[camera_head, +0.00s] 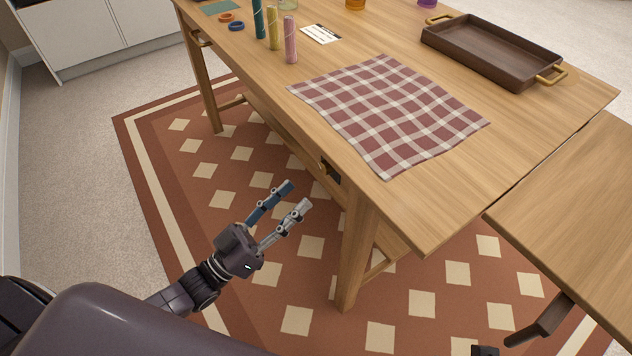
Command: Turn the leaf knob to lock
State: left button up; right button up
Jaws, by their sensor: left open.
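The wooden table (440,215) has a leaf (580,200) at the right, with a narrow gap between leaf and main top. A small dark fitting with a brass-coloured part (330,170) sits under the table's near edge; I cannot tell if it is the leaf knob. My left gripper (297,197) is open and empty, below the table edge, left of the near leg. Its fingers point up and right toward the fitting, apart from it. A small dark piece at the bottom edge (485,351) may be my right gripper; its jaws are hidden.
A checked cloth (390,110) and a brown tray (485,50) with brass handles lie on the table. Several candles, including a pink one (290,40), stand at the back left.

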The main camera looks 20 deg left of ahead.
aim_at(322, 171)
pick_arm(q)
jog(key=x, duration=0.7)
jog(key=shift+w+d+r, duration=0.15)
jog(key=shift+w, duration=0.05)
grip_shut()
